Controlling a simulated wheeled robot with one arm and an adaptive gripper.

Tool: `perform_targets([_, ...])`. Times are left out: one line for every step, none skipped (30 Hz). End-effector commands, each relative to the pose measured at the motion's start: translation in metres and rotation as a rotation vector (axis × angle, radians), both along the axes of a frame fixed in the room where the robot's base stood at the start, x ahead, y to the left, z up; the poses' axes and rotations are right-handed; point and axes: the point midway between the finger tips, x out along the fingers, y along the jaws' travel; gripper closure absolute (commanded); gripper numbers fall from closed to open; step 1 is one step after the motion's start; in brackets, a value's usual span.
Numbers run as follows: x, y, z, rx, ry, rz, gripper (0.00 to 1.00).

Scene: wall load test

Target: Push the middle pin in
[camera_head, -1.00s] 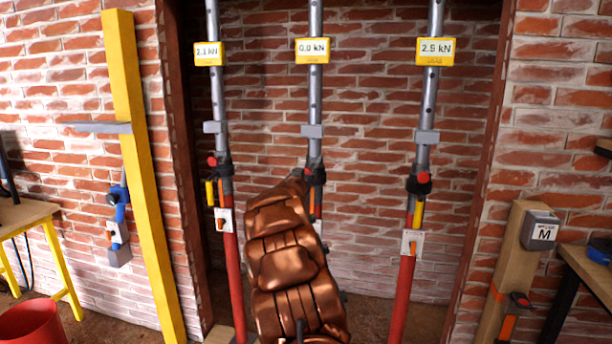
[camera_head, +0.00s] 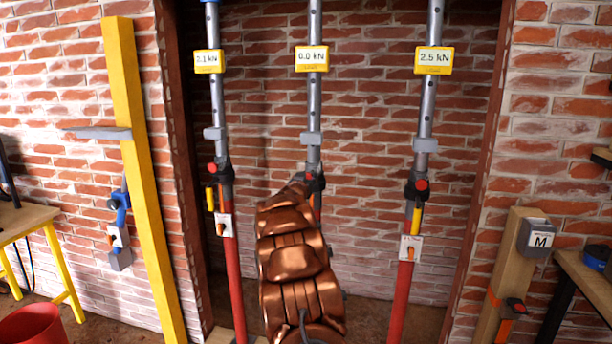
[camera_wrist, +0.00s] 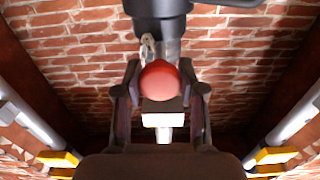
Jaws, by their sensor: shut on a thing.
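The middle prop (camera_head: 315,110) is a grey tube with a dark collar, and its yellow display (camera_head: 311,58) reads 0.0 kN. The middle pin's round red knob (camera_wrist: 160,80) shows large in the wrist view, just beside the dark collar (camera_wrist: 160,20). My gripper (camera_wrist: 160,76) has one finger on each side of the knob and is shut on it. In the head view my copper-coloured arm rises in front of the middle prop and hides its lower part and most of the gripper. How deep the pin sits is hidden behind the knob.
The left prop (camera_head: 218,110) reads 2.1 kN and the right prop (camera_head: 428,110) reads 2.5 kN, each close beside my arm. A yellow post (camera_head: 135,150) stands at left, a wooden post with a box marked M (camera_head: 537,238) at right. Brick wall lies behind.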

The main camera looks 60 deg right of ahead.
Motion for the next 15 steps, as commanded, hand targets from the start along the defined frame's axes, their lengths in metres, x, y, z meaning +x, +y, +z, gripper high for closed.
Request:
perform_targets([0.004,-0.004,0.003,0.003,0.000,0.003,1.00])
perform_targets([0.005,-0.006,0.003,0.003,0.000,0.003,1.00])
perform_targets([0.006,-0.009,0.003,0.002,0.000,0.003,1.00])
perform_targets([0.007,-0.012,0.003,0.002,0.000,0.003,1.00])
perform_targets([0.008,-0.014,0.004,0.001,-0.001,0.003,1.00])
perform_targets([0.008,-0.017,0.003,0.001,-0.001,0.002,1.00])
perform_targets([0.009,-0.018,0.003,0.002,0.001,0.003,1.00])
perform_targets([0.010,-0.020,0.002,0.002,0.002,0.003,1.00])
perform_targets([0.011,-0.022,0.001,0.001,0.003,0.003,1.00])
perform_targets([0.011,-0.024,0.000,0.001,0.004,0.002,1.00])
perform_targets([0.011,-0.025,0.000,0.001,0.004,0.001,1.00])
perform_targets([0.011,-0.026,-0.001,0.001,0.004,0.001,1.00])
perform_targets([0.011,-0.027,-0.001,0.001,0.004,0.001,1.00])
perform_targets([0.011,-0.027,-0.001,0.000,0.003,0.000,1.00])
perform_targets([0.011,-0.028,-0.001,-0.001,0.003,0.000,1.00])
